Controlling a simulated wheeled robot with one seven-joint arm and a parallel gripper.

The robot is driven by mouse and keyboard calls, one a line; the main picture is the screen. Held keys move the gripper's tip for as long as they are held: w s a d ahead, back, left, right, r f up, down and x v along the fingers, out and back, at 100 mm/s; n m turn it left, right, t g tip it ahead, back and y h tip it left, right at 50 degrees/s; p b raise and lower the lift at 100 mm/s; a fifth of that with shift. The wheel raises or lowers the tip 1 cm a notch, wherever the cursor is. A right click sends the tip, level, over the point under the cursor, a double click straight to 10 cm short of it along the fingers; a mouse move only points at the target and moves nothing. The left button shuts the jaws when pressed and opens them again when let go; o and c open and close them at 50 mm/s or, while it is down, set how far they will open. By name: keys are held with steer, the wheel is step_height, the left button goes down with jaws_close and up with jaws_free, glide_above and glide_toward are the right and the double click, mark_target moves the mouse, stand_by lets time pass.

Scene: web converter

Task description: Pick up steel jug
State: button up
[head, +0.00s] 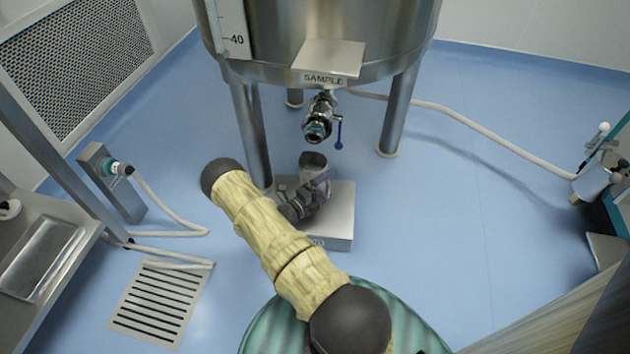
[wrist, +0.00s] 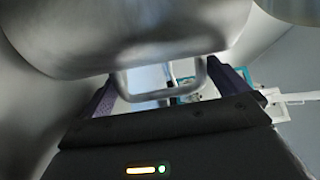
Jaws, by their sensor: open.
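The steel jug (head: 313,160) stands on a low steel stand (head: 340,215) below the sample valve in the head view; my gripper and arm hide part of it. In the wrist view the jug's rounded metal body (wrist: 120,45) fills the top, very close. Its loop handle sticks out toward me. My gripper (head: 321,182) is at the near side of the jug. In the wrist view my gripper (wrist: 172,84) is open, with one dark finger on each side of the handle and visible gaps between.
A steel tank (head: 320,45) on legs stands behind, its sample valve (head: 319,120) hanging just above the jug. Hoses (head: 480,130) run along the blue floor. A floor drain (head: 158,300) and bench (head: 40,255) are at left.

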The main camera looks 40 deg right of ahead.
steer(key=c, duration=1.7)
steer(key=shift+d+r, duration=0.1)
step_height(320, 180, up, 4)
steer(key=p, duration=0.3)
steer(key=shift+f, duration=0.2)
steer(key=a+p, duration=0.2)
steer(key=a, duration=0.4)
steer(key=s+a+p, duration=0.1)
steer(key=a+p, duration=0.1)
steer(key=a, duration=0.4)
steer(key=a+p, duration=0.2)
steer(key=a, duration=0.4)
steer(key=shift+s+f+p, duration=0.15)
steer(key=shift+s+p, duration=0.1)
steer(key=shift+p, duration=0.15)
